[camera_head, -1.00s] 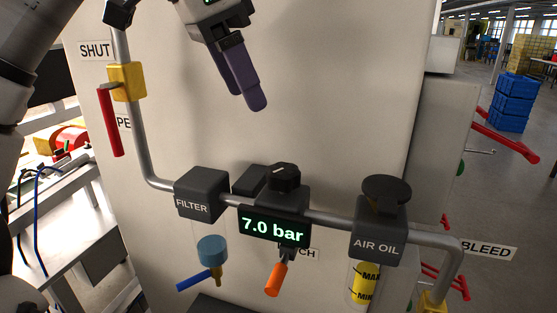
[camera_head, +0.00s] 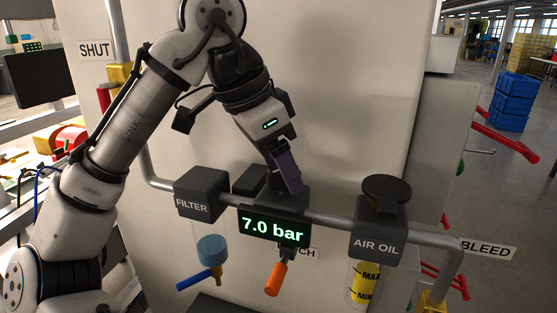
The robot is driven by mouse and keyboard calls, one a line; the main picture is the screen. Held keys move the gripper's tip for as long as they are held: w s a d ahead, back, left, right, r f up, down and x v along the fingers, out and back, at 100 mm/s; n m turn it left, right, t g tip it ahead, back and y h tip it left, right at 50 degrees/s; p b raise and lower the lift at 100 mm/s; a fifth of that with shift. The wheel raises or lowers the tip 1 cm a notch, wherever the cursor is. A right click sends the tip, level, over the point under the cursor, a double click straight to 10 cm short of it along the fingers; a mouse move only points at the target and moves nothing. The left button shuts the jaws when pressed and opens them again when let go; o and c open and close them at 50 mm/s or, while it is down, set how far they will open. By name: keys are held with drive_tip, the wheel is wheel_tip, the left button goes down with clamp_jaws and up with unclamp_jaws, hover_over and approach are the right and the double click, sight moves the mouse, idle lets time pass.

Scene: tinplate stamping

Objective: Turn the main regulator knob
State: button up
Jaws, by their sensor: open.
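The regulator body (camera_head: 299,203) sits on the grey pipe, with a lit display (camera_head: 272,229) on its front reading 7.0 bar. Its black knob on top is largely hidden behind my gripper (camera_head: 286,178). My gripper points down at the knob's place, with one purple finger plainly visible and the other hard to make out. The jaws are open. I cannot tell whether the fingers touch the knob or straddle it.
The FILTER block (camera_head: 199,194) stands left on the pipe and the AIR OIL block (camera_head: 379,229) right, with a black cap (camera_head: 387,191). An orange lever (camera_head: 276,279) and a blue lever (camera_head: 195,280) hang below. My arm covers the upper left of the panel.

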drive_tip(key=shift+c, duration=0.2)
drive_tip(key=c, duration=1)
drive_tip(key=shift+o, duration=0.2)
drive_tip(key=shift+n, duration=0.3)
